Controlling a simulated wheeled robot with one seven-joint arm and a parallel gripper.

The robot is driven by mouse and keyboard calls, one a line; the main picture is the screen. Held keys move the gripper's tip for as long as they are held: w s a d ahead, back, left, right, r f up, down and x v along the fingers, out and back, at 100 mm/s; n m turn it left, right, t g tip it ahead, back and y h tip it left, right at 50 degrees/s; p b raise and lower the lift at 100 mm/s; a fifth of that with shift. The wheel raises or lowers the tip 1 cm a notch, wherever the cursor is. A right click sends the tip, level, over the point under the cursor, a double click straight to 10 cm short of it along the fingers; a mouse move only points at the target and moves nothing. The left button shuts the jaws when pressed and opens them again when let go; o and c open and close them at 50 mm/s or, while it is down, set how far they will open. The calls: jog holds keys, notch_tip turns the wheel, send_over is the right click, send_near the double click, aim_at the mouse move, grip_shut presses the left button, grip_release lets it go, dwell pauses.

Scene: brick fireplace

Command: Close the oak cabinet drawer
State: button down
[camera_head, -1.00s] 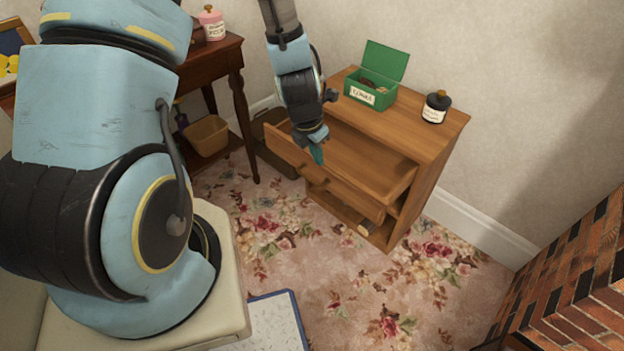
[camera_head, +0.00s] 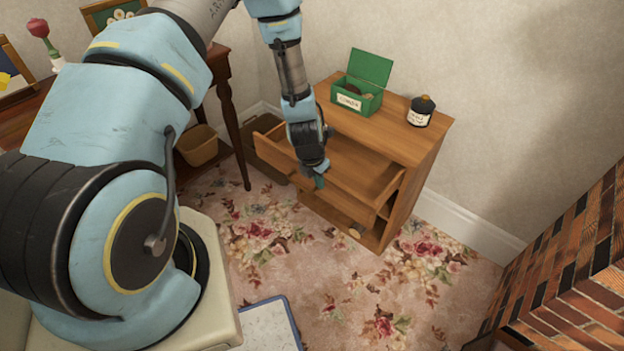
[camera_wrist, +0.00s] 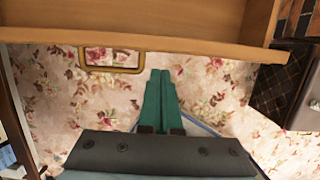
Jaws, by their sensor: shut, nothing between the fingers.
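The oak cabinet (camera_head: 405,138) stands against the wall in the head view. Its top drawer (camera_head: 276,148) is pulled out and its inside shows. In the wrist view the drawer front (camera_wrist: 190,47) crosses the top of the picture, with its rectangular handle (camera_wrist: 112,68) left of my fingers. My gripper (camera_head: 319,182) is at the outer side of the drawer front, near its middle. Its green fingers (camera_wrist: 160,72) are shut together and empty, pointing at the drawer front. I cannot tell whether the fingertips touch it.
A green open box (camera_head: 357,98) and a dark jar with a white label (camera_head: 420,112) stand on the cabinet top. A dark wood table (camera_head: 225,100) is to the left, with a tan bin (camera_head: 197,146) below. A brick fireplace (camera_head: 570,270) is at right. Flowered carpet lies in front.

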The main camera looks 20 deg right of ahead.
jog(key=shift+w+d, duration=0.4)
jog(key=shift+d, duration=0.15)
